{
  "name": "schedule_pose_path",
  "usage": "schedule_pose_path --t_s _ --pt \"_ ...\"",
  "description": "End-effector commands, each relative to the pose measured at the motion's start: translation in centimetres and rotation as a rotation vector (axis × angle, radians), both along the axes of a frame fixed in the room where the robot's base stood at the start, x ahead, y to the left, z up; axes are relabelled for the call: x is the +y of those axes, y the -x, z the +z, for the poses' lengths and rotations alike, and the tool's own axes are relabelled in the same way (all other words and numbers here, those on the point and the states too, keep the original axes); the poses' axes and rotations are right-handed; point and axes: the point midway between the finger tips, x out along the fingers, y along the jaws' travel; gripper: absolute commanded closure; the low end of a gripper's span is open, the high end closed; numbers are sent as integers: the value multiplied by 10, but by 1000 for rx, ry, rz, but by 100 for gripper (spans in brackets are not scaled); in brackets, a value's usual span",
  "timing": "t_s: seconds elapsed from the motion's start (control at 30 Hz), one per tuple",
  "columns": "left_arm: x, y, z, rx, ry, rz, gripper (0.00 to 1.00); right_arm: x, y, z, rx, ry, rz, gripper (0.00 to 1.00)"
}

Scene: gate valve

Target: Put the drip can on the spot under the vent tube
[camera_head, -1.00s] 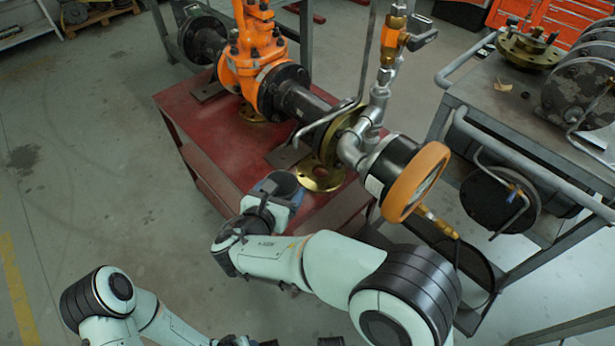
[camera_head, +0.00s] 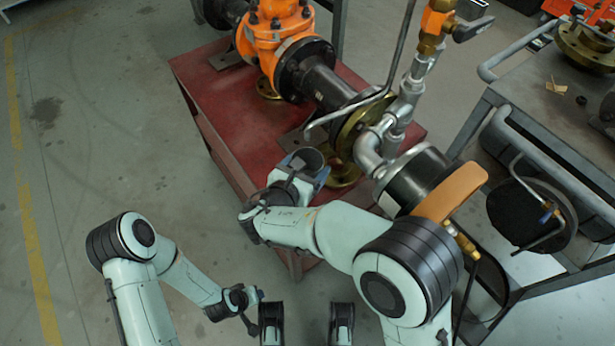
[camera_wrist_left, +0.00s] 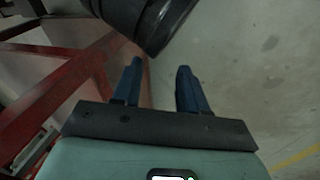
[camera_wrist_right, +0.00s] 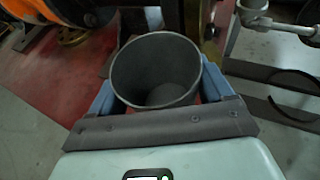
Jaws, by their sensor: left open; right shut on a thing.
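The drip can (camera_wrist_right: 155,70) is a grey, open-topped can that looks empty. My right gripper (camera_head: 303,165) is shut on it, with a blue finger on each side in the right wrist view. The can (camera_head: 308,158) is upright or nearly so over the red stand's front edge. The vent tube (camera_head: 347,112) is a thin bent grey tube whose lower end comes down close to the can in the head view; I cannot tell the exact gap. The spot under it is not clearly visible. My left gripper (camera_wrist_left: 160,85) is open and empty, low beside the stand.
The red stand (camera_head: 228,108) carries the orange valve (camera_head: 278,38) and black pipe. A grey cart (camera_head: 545,105) stands at the right. The floor at left is clear.

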Motion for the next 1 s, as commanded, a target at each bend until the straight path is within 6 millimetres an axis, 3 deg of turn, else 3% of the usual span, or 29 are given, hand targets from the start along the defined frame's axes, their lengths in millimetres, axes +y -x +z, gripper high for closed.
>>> schedule_pose_path --t_s 0.23,0.7,0.73,0.77,1.0 --pt "10 -12 -16 -27 -21 18 57 -1 0 -41 3 4 0 52" --pt "10 -8 -20 -13 -21 19 57 0 0 -46 1 1 -1 52" --pt "10 -8 -20 -13 -21 19 57 0 0 -45 1 1 -1 10" --pt "10 -8 -19 -13 -21 19 57 0 0 -45 1 1 -1 0" --pt "10 -8 -19 -16 -21 19 57 0 0 -44 1 1 -1 0"
